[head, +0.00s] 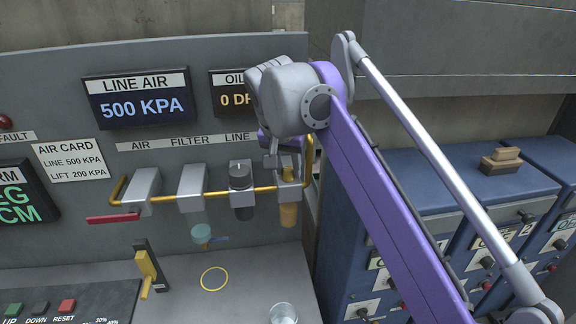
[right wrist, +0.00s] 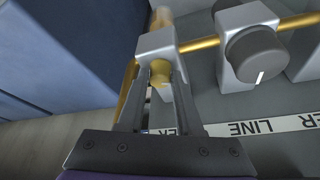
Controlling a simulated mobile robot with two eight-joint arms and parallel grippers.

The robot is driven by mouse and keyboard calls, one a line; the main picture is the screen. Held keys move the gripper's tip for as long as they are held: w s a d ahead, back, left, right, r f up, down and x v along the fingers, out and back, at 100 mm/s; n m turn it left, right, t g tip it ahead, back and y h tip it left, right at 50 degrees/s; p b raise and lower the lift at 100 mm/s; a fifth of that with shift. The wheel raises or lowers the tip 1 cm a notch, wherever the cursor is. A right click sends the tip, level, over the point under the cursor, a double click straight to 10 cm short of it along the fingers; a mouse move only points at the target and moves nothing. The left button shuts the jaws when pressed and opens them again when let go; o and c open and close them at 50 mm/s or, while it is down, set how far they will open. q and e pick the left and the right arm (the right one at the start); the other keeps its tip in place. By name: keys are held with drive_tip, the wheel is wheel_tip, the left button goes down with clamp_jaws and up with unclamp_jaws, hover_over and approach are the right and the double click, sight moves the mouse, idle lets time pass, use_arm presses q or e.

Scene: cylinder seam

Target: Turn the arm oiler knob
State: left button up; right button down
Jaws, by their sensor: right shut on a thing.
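The oiler is the rightmost unit on the brass air line, with a grey block (head: 289,183) and an amber bowl (head: 288,215) below it. Its small brass knob (right wrist: 159,73) shows in the right wrist view, between the two fingers of my right gripper (right wrist: 159,86). The right gripper (head: 277,160) comes down over the oiler from above in the head view and is shut on the knob. The gripper and wrist hide most of the knob there. The oil display (head: 232,99) reads 0, with its right side covered by my arm. My left gripper is not in view.
A regulator with a dark knob (head: 240,168) sits just left of the oiler; its dark knob (right wrist: 255,55) also shows in the right wrist view. The line air display (head: 138,105) reads 500 KPA. A red lever (head: 113,217) is at left. Blue cabinets (head: 400,190) stand at right.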

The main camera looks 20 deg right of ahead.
drive_tip(key=m, duration=0.1)
drive_tip(key=m+p, duration=0.1)
drive_tip(key=shift+w+a+r+m+g+h+p, duration=0.1)
drive_tip(key=shift+r+m+g+h+p, duration=0.1)
drive_tip(key=shift+m+g+h+p, duration=0.15)
drive_tip(key=shift+w+m+g+h+p, duration=0.1)
drive_tip(key=shift+m+g+h+p, duration=0.35)
drive_tip(key=shift+m, duration=0.7)
drive_tip(key=shift+f+m+g, duration=0.15)
drive_tip(key=shift+m+g, duration=0.15)
drive_tip(key=shift+m, duration=0.5)
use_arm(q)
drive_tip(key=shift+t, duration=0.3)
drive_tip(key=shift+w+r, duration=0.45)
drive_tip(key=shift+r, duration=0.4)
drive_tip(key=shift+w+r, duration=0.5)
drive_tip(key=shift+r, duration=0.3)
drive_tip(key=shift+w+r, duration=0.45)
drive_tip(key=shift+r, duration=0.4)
use_arm(e)
drive_tip(key=shift+m+g, duration=0.3)
drive_tip(key=shift+m, duration=0.6)
drive_tip(key=c, duration=0.6)
unclamp_jaws()
